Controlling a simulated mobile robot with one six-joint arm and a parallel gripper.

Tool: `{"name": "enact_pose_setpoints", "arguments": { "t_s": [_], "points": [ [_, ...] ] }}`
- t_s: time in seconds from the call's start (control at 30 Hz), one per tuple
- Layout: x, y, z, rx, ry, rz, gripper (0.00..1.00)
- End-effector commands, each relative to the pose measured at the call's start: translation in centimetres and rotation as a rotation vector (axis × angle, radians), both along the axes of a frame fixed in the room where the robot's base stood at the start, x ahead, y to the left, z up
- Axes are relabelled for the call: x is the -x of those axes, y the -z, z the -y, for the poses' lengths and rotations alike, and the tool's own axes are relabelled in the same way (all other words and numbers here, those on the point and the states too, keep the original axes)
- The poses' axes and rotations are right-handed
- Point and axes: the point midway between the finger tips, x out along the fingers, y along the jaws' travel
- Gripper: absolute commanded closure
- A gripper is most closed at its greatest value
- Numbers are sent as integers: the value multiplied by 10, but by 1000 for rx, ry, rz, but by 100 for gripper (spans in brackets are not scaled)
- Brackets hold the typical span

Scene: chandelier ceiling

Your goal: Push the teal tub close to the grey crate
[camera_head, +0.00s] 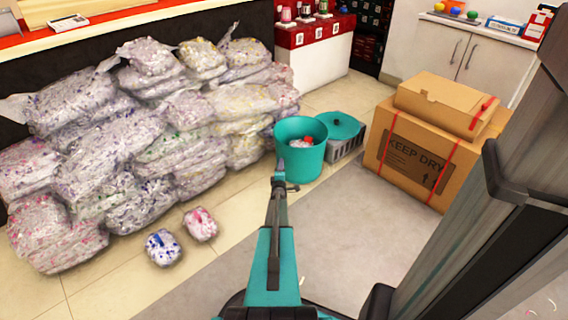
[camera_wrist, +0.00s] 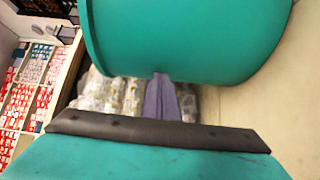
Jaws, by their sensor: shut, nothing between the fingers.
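The teal tub (camera_head: 303,158) stands upright on the floor with a few small light and red items inside. In the wrist view the tub (camera_wrist: 185,35) fills the upper middle, right in front of my fingers. The grey crate (camera_head: 345,148) stands just behind and to the right of the tub, with a teal lid-like piece (camera_head: 337,126) over it. The tub hides part of the crate. My gripper (camera_head: 280,165) is shut and empty at the tub's left front side. Its fingers (camera_wrist: 161,98) reach the tub's edge in the wrist view; I cannot tell whether they touch.
A tall pile of wrapped bags (camera_head: 130,130) stands at left, close to the tub. Two small bundles (camera_head: 163,248) and (camera_head: 201,224) lie on the floor in front of it. Cardboard boxes (camera_head: 410,165) stand at right. Floor in front of the crate is clear.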

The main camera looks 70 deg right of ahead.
Motion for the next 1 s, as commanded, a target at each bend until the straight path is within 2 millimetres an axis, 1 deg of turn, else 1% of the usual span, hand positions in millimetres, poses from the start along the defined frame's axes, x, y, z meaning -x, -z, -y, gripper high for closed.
{"name": "enact_pose_setpoints", "arguments": {
  "t_s": [0.27,0.43,0.6,1.0],
  "points": [
    [-3,0,-9,0,-2,1,100],
    [-7,0,-23,0,-3,0,100],
    [-9,-1,-42,0,0,1,100],
    [15,-3,-98,-1,0,0,100]
  ]
}}
